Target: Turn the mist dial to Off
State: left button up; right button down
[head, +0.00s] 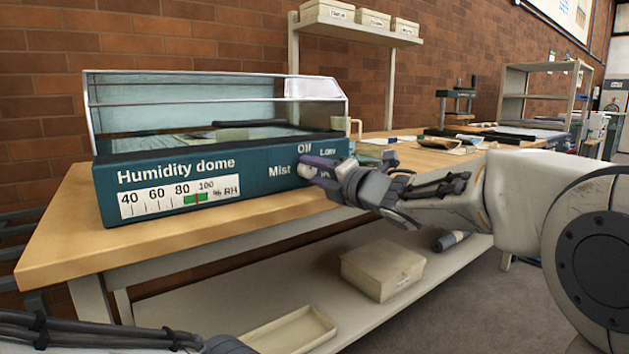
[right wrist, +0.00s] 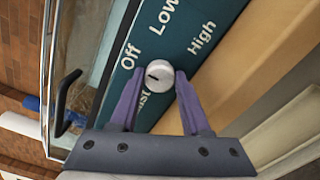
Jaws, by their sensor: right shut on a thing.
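The mist dial (right wrist: 160,75) is a small pale round knob on the teal front panel of the humidity dome (head: 160,165). Its short dark mark is on the left side of its face in the right wrist view, roughly toward the Off label (right wrist: 130,55) and away from Low (right wrist: 162,17) and High (right wrist: 202,38). My right gripper (right wrist: 157,82) is shut on the dial, one purple finger on either side. In the head view my right gripper (head: 318,168) reaches the panel's right end and mostly hides the dial. Only part of my left arm shows; its fingers are out of view.
The dome stands on a wooden bench (head: 60,235) against a brick wall. A lower shelf holds a closed box (head: 383,268) and a shallow tray (head: 290,332). Papers and tools lie on the bench to the right. A shelf with small boxes (head: 373,18) rises behind.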

jog(key=shift+a+f+n, duration=0.1)
jog(key=shift+n, duration=0.2)
jog(key=shift+c, duration=1.8)
grip_release()
jog(key=shift+s+d, duration=0.2)
jog(key=p+v, duration=0.2)
jog(key=v, duration=0.8)
